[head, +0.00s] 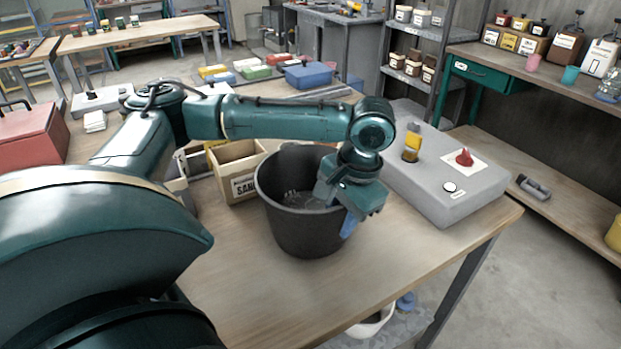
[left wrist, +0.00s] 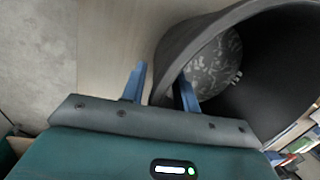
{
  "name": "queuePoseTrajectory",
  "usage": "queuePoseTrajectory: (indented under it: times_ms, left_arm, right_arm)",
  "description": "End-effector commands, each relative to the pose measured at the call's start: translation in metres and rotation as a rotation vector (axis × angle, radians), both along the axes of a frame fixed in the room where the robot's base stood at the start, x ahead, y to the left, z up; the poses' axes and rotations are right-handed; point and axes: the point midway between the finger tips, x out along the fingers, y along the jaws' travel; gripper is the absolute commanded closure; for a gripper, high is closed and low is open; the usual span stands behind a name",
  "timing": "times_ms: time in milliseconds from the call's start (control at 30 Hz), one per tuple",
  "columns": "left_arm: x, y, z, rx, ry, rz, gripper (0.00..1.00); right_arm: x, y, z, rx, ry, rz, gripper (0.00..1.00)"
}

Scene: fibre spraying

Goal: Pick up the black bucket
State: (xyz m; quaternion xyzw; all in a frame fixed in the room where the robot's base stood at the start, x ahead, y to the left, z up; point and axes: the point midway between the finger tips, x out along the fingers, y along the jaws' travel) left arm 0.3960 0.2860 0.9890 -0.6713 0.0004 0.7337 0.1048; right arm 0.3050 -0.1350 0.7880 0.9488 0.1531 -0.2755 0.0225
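The black bucket (head: 300,228) stands upright on the wooden table (head: 400,262), near its front edge. Some grey, flaky material shows inside on its bottom. My left gripper (head: 347,214) is at the right side of the bucket's rim, pointing down. In the left wrist view, the blue fingers of my left gripper (left wrist: 161,88) are apart, with the wall of the bucket (left wrist: 185,45) between them. One finger is outside the wall and the other is over the inside. A small gap shows beside the outer finger. My right gripper is not in view.
A grey control box (head: 440,185) with a red knob and a yellow switch is right of the bucket. An open wooden box (head: 238,180) is close on its left. Coloured bins (head: 306,76) stand behind. The table's front area is clear.

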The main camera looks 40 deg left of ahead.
Motion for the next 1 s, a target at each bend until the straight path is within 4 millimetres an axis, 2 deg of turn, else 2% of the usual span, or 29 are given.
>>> queuePoseTrajectory:
  times_ms: [100, 300, 700, 1000]
  left_arm:
    - [-0.0007, 0.0012, -0.0077, 0.0, -0.001, -0.001, 0.7]
    - [-0.0007, 0.0013, -0.008, 0.0, -0.002, -0.001, 0.7]
    - [-0.0006, 0.0012, -0.0075, 0.0, -0.002, 0.0, 1.0]
    - [-0.0004, 0.0013, -0.0074, 0.001, -0.002, 0.0, 1.0]
  right_arm:
    - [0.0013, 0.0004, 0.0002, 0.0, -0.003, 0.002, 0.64]
    - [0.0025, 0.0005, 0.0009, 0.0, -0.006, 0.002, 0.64]
    - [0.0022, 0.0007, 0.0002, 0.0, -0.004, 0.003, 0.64]
    - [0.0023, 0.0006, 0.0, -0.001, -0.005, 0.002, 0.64]
